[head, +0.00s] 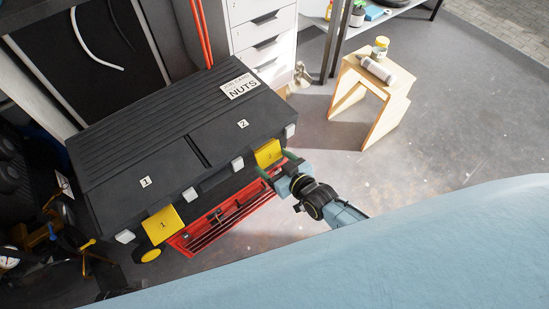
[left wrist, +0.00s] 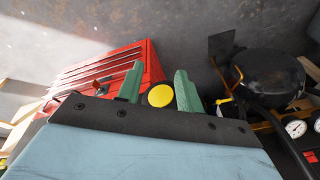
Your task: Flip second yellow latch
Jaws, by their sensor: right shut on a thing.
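A black toolbox (head: 203,160) has lid sections marked 1 and 2. The second yellow latch (head: 267,151) is on its front edge, below the section marked 2. The first yellow latch (head: 163,225) is further left on the same edge. My right gripper (head: 274,171) is at the second latch, shut on it; its fingers partly cover the latch's lower part. My left gripper (left wrist: 159,88) shows only in the left wrist view, green fingers apart and empty. A yellow disc (left wrist: 160,96) shows beyond the gap between them.
A red tool chest (left wrist: 110,68) stands below the toolbox front. A wooden stool (head: 375,85) with a bottle and a jar stands at the upper right. White drawers (head: 263,35) stand behind the toolbox. The grey floor (head: 440,120) at the right is open.

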